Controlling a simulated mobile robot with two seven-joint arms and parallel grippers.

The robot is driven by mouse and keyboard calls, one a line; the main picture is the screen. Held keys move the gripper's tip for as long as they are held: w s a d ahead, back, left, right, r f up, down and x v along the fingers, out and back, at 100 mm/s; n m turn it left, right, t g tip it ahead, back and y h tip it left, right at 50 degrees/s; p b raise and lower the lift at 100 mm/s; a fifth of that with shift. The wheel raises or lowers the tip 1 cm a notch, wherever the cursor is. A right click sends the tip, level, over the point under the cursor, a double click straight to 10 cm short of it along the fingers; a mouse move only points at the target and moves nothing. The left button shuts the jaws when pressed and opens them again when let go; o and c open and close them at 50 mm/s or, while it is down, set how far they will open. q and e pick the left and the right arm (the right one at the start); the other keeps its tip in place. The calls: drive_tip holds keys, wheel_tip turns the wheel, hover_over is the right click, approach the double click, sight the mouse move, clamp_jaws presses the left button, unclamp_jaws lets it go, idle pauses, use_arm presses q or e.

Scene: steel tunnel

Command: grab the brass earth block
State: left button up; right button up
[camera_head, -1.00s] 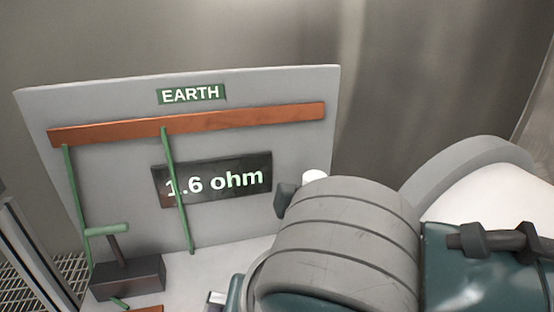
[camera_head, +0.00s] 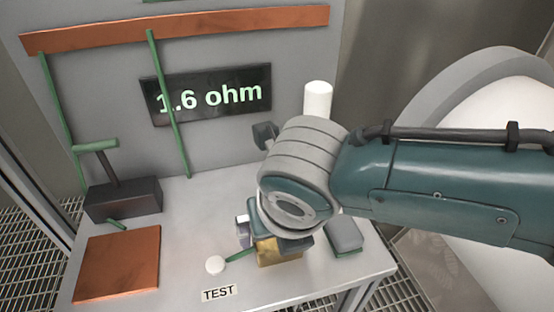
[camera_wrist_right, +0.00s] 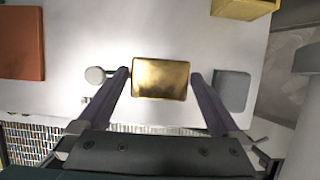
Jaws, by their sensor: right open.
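The brass earth block (camera_head: 280,252) stands on the light bench top under my right gripper, and its upper part is hidden by the gripper in the head view. In the right wrist view the brass block (camera_wrist_right: 160,78) shows its whole golden top. My right gripper (camera_wrist_right: 159,88) is open, with one finger on each side of the block. A small gap shows on both sides of it. My left gripper is in neither view.
A round white knob (camera_head: 215,265) is left of the block, and a grey block (camera_head: 345,235) right of it. A copper plate (camera_head: 118,262) and dark box with a green handle (camera_head: 125,198) are further left. A yellow object (camera_wrist_right: 245,8) lies further back.

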drive_tip(key=shift+b+x, duration=0.35)
drive_tip(key=shift+x, duration=0.65)
drive_tip(key=shift+r, duration=0.1)
clamp_jaws()
